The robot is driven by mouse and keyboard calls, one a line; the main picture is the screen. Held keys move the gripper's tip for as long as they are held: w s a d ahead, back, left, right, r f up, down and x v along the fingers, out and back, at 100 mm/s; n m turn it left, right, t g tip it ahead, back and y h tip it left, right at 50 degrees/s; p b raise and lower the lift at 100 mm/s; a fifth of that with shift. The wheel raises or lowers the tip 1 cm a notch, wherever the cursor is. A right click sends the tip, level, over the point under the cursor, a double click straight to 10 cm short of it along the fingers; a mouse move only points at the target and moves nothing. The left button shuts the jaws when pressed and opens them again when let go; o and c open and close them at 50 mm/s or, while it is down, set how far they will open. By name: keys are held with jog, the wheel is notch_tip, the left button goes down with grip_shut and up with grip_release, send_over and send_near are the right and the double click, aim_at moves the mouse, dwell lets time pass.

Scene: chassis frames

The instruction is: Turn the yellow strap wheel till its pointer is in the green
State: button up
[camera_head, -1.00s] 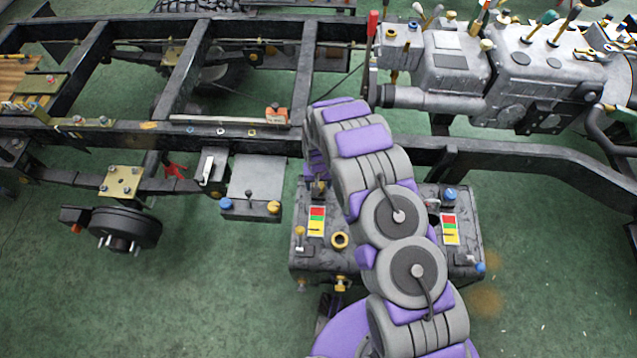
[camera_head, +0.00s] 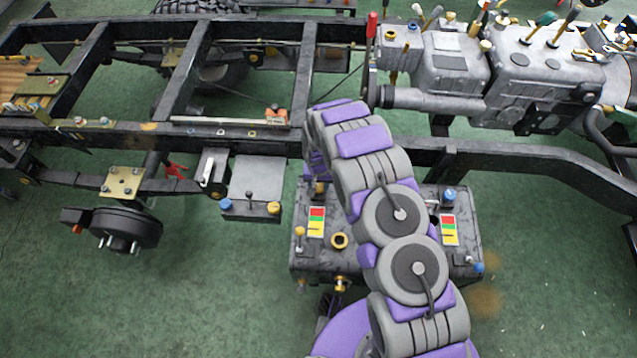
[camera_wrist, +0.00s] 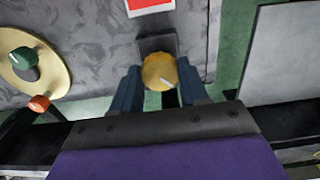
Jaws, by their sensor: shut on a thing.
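In the wrist view, the yellow strap wheel (camera_wrist: 158,72) sits on a dark mount at the edge of a grey block. A pale pointer mark on its face points toward the lower right of the picture. My gripper (camera_wrist: 160,90) is shut on the wheel, one dark blue finger on each side. No green zone shows beside the wheel. In the head view my arm bends down over the grey box (camera_head: 380,265), and my gripper is hidden behind it. A small yellow part (camera_head: 320,188) by the arm may be the wheel; I cannot be sure.
A grey panel (camera_head: 257,178) stands left. Green floor is open in front.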

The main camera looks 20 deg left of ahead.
aim_at(318, 186)
jog(key=shift+a+m, duration=0.1)
jog(key=shift+m, duration=2.4)
jog(key=o, duration=1.1)
jog(key=shift+c, duration=0.2)
notch_tip(318, 186, up, 17)
jog(key=p, duration=0.2)
jog(key=shift+r+p, duration=0.15)
jog(key=shift+p, duration=0.15)
jog(key=shift+a, duration=0.1)
